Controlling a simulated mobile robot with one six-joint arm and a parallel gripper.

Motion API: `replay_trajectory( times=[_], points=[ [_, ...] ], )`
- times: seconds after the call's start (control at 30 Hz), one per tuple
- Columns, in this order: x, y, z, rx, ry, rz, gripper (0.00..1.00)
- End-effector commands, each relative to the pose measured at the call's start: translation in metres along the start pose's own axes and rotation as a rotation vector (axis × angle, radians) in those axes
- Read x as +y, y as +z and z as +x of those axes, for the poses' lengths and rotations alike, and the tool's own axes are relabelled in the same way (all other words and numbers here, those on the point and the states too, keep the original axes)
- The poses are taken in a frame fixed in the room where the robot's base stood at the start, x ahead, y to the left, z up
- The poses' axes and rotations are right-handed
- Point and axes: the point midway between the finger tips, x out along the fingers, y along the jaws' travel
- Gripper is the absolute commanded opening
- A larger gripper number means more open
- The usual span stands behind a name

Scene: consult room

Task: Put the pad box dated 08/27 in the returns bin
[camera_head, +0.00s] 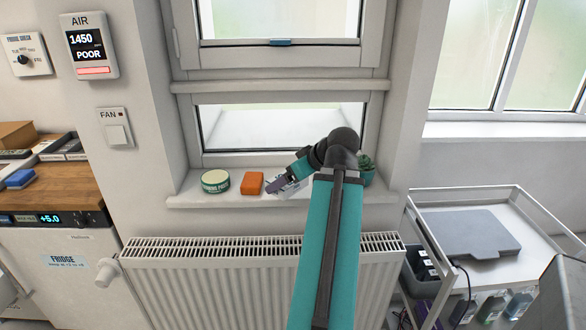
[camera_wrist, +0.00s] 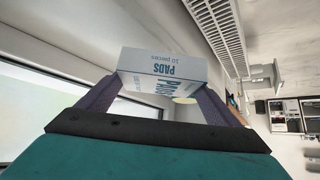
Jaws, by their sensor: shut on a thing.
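A white pad box (camera_wrist: 158,66) with blue-green lettering, "PADS" and "10 pieces", is held between the two fingers of my gripper (camera_head: 276,187). In the wrist view it appears upside down, and I cannot read a date on it. In the head view the box (camera_head: 290,183) shows only in part beside the purple fingers, just at the window sill (camera_head: 230,199). I cannot tell whether it touches the sill. I cannot make out a returns bin for certain in either view.
A radiator (camera_head: 200,280) is below. A trolley (camera_head: 480,215) stands right, a fridge (camera_head: 65,265) left.

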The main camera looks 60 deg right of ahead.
Motion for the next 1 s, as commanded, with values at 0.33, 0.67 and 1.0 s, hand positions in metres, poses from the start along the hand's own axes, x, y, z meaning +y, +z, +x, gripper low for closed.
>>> replay_trajectory(
  times=[0.33,0.67,1.0],
  points=[
    [0.008,-0.006,0.002,-0.001,0.0,0.002,0.6],
    [0.018,-0.01,0.007,-0.001,0.0,0.002,0.6],
    [0.031,-0.015,0.014,-0.001,0.001,0.002,0.6]
  ],
)
